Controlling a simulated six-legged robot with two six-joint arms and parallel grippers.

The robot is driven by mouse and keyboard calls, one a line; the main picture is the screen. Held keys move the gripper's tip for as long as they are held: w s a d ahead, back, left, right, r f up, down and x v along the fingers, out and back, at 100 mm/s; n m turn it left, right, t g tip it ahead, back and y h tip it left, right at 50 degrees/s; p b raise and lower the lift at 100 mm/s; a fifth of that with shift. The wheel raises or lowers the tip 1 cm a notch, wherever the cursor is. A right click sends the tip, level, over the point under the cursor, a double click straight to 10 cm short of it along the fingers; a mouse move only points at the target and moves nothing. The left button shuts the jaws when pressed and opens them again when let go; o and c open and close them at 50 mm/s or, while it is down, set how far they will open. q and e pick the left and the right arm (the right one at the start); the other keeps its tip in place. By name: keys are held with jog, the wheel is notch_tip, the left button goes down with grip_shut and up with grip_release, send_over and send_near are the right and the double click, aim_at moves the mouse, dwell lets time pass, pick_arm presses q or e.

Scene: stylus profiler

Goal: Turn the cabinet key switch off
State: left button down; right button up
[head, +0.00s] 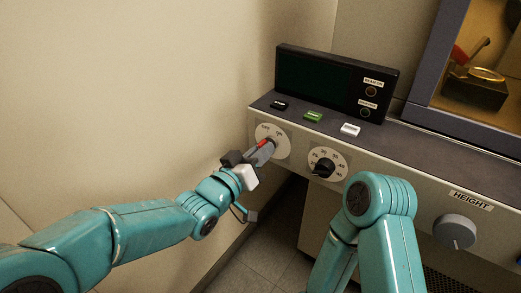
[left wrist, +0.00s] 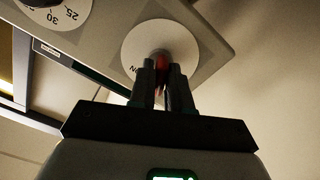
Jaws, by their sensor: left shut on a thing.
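The key switch has a round pale dial plate (head: 279,150) at the left end of the cabinet's front panel. Its red key (head: 264,144) shows at the tips of my left gripper (head: 268,150). In the left wrist view the two dark fingers (left wrist: 165,88) are shut on the red key (left wrist: 160,62), in front of the pale dial plate (left wrist: 185,42). The fingers cover most of the key and part of the plate's lettering. My right arm shows in front of the cabinet, but its gripper is not seen.
Right of the key switch is a black knob (head: 323,168) on a numbered dial, then a grey HEIGHT knob (head: 454,232). Black, green (head: 313,116) and white (head: 350,129) buttons sit on the ledge below a dark display (head: 320,78). A wall (head: 150,90) stands close on the left.

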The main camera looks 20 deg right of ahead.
pick_arm(q)
jog(key=shift+f+n, duration=0.1)
jog(key=shift+n, duration=0.3)
jog(key=c, duration=1.2)
grip_release()
jog(key=shift+o, duration=0.2)
jog(key=p+v, duration=0.1)
jog(key=v, duration=1.5)
jog(key=shift+s+p, duration=0.2)
jog(key=shift+p, duration=0.1)
jog(key=shift+a, duration=0.15)
